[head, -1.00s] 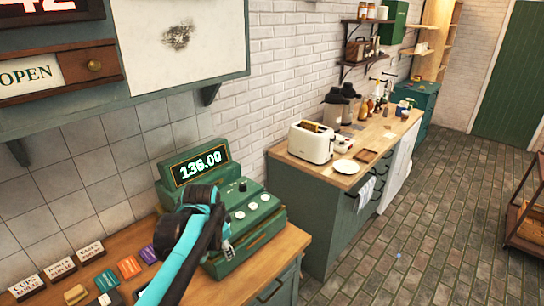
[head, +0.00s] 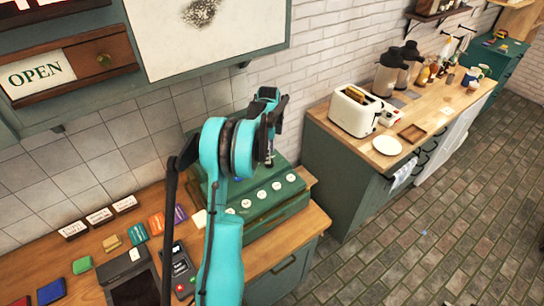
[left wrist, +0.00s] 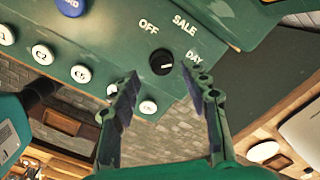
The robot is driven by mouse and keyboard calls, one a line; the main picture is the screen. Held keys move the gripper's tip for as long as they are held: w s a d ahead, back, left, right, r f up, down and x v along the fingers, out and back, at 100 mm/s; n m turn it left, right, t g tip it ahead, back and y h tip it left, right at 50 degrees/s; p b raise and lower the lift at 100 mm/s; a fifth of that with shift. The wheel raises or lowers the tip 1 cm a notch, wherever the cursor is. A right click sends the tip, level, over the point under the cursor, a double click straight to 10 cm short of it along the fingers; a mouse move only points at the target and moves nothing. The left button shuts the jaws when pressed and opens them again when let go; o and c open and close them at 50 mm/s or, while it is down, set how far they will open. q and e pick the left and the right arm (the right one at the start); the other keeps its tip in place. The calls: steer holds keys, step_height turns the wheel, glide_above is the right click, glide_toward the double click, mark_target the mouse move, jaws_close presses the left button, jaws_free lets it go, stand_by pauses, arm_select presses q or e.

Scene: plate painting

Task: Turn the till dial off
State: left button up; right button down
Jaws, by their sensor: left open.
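The green till (head: 262,222) stands on the wooden counter, its keys partly visible; my left arm hides its display and dial in the head view. In the left wrist view the till dial (left wrist: 161,62) is a round black knob with a small white mark on its right side, towards DAY. The labels OFF, SALE and DAY curve around it, with OFF at upper left. My left gripper (left wrist: 160,74) is open, its fingertips on either side of the dial and just below it in the picture. I cannot tell whether they touch it. My right gripper is not in view.
A card terminal (head: 179,270) and coloured cards lie left of the till. White round keys (left wrist: 82,74) sit beside the dial.

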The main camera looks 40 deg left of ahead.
arm_select(q)
steer(key=f, duration=0.2)
steer(key=shift+w+f, duration=0.2)
steer(key=shift+f, duration=0.65)
steer(key=shift+s, duration=0.15)
steer(key=shift+c, duration=0.3)
jaws_close()
